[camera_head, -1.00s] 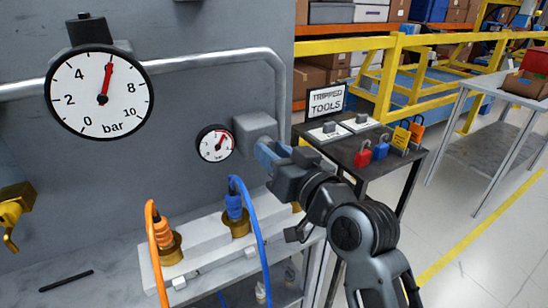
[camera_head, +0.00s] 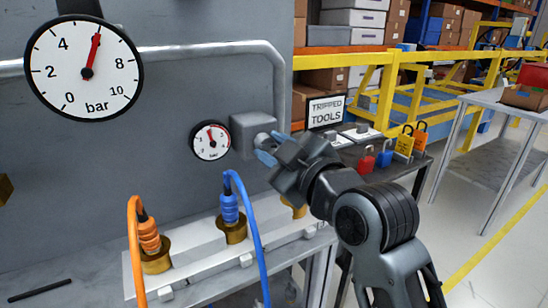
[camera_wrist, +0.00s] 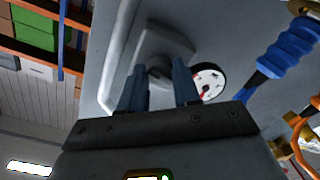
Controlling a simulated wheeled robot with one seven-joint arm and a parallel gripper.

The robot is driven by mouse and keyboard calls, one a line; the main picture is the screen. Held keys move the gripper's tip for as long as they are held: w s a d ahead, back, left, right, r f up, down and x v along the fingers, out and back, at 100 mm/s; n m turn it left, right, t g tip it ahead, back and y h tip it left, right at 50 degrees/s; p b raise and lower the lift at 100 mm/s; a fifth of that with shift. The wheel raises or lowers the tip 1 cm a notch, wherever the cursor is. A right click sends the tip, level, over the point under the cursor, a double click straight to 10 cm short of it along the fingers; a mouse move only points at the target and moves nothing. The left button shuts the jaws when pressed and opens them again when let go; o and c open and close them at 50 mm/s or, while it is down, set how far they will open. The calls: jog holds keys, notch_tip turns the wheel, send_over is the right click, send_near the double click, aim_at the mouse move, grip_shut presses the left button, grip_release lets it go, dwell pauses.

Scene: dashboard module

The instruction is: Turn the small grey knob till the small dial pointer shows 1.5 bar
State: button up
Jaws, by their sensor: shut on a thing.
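The small dial (camera_head: 211,141) is white with a black rim on the grey panel. Its red pointer stands near the top, tilted slightly left; the numerals are too small to read surely. It also shows at the right in the wrist view (camera_wrist: 208,82). The small grey knob (camera_wrist: 158,72) sits on a grey box (camera_head: 252,130) right of the dial. My gripper (camera_head: 266,148) is shut on the knob, one blue-grey finger on each side in the wrist view (camera_wrist: 160,88). The fingers partly hide the knob.
A large bar dial (camera_head: 84,67) is at upper left, its red pointer near the top. Orange (camera_head: 148,235) and blue (camera_head: 229,208) hose plugs stand on the white manifold below. A grey pipe (camera_head: 200,49) runs above. A tool table (camera_head: 395,180) is at right.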

jog(key=shift+f+n, duration=0.1)
jog(key=shift+n, duration=0.5)
jog(key=shift+b, duration=0.35)
jog(key=o, duration=1.1)
jog(key=shift+c, duration=0.2)
jog(key=v, duration=0.7)
jog(key=shift+s+d, duration=0.2)
jog(key=shift+s, duration=0.2)
